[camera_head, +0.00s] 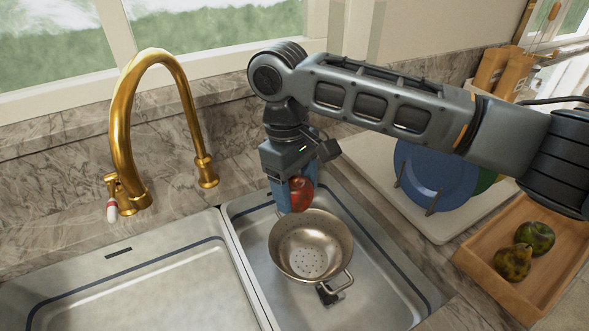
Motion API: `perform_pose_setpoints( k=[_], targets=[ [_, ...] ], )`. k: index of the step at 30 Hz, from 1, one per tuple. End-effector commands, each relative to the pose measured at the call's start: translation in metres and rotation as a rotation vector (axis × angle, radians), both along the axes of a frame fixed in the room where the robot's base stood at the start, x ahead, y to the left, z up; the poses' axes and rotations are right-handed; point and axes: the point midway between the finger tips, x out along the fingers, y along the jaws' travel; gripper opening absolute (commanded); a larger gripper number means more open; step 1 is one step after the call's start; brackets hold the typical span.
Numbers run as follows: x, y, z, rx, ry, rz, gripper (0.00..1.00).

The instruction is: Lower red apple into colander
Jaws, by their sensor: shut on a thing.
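The red apple (301,194) is held between the blue fingers of my gripper (292,196), which points down. My gripper is shut on the apple; one finger partly hides the apple's left side. The metal colander (310,247) sits in the right sink basin, its open bowl facing up and its perforated bottom visible. No other fruit shows in it. The apple appears at the colander's back rim, overlapping it slightly in the picture; its exact height above the rim cannot be told.
A gold faucet (126,128) stands behind the left basin (150,290). At right, a blue plate (437,172) stands in a rack, and a wooden tray (487,274) holds two dark fruits (513,262). The left basin is empty.

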Motion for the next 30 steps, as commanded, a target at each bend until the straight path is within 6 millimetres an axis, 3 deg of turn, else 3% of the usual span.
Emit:
perform_pose_setpoints(
  k=[5,9,16,21,30],
  targets=[
    [0.0,0.0,-0.019,-0.002,0.001,-0.001,0.34],
    [0.0,-0.001,-0.049,-0.003,0.0,-0.001,0.34],
    [0.0,-0.001,-0.08,-0.002,-0.001,0.0,0.34],
    [0.0,0.0,-0.093,-0.001,-0.001,0.0,0.34],
    [0.0,0.0,-0.098,-0.001,-0.001,0.0,0.34]
  ],
)
